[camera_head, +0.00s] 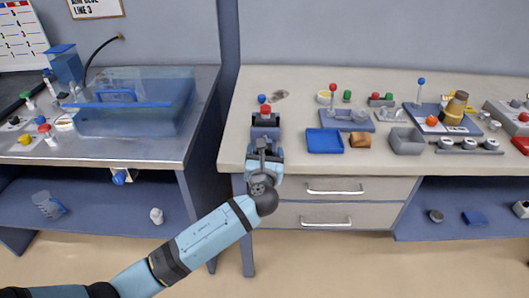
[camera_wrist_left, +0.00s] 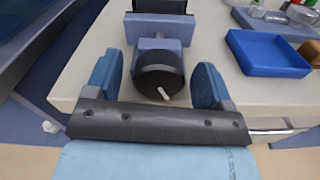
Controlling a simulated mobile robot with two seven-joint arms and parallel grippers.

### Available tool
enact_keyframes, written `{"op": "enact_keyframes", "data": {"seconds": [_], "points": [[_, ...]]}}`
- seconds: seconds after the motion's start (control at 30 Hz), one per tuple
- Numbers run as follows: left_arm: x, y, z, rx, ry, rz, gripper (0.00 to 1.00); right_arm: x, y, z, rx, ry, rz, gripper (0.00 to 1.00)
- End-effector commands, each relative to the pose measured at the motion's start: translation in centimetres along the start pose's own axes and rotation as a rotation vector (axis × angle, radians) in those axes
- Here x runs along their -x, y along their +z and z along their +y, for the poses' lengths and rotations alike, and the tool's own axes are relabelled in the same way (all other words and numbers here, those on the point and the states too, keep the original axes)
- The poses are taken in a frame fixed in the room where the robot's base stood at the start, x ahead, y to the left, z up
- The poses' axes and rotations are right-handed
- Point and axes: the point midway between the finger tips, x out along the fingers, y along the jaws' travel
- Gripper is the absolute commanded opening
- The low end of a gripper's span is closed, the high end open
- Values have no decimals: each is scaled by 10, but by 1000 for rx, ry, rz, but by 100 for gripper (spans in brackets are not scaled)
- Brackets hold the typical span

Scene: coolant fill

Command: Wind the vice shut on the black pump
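The blue-grey vice (camera_head: 265,132) stands at the left front edge of the bench; its jaw block also shows in the left wrist view (camera_wrist_left: 160,30). Its round black handwheel (camera_wrist_left: 158,80) faces me, with a pale peg on it. A dark thing, likely the black pump (camera_wrist_left: 160,5), sits behind the front jaw, mostly out of that view. Any gap at the jaws cannot be made out. My left gripper (camera_wrist_left: 156,82) is open, one blue finger on each side of the handwheel, with visible gaps. It hides part of the vice in the head view (camera_head: 262,155). My right gripper is not in view.
Right of the vice are a blue tray (camera_head: 324,141), a tan block (camera_head: 360,140) and a grey bin (camera_head: 406,141). A red-topped item (camera_head: 265,110) stands at the vice. Drawers (camera_head: 335,187) lie below the edge. A clear blue tank (camera_head: 138,105) stands on the left bench.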

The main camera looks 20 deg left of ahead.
Motion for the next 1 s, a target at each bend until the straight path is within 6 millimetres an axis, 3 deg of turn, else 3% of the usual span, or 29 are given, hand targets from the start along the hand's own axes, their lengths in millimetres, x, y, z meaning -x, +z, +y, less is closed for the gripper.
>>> {"op": "enact_keyframes", "data": {"seconds": [0.27, 0.7, 1.0], "points": [[12, 0, 0, 0, -1, 1, 76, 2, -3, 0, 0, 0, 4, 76], [105, 0, 0, 1, -1, 3, 76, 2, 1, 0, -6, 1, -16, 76], [137, 0, 0, 0, 1, 1, 76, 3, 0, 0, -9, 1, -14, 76]]}}
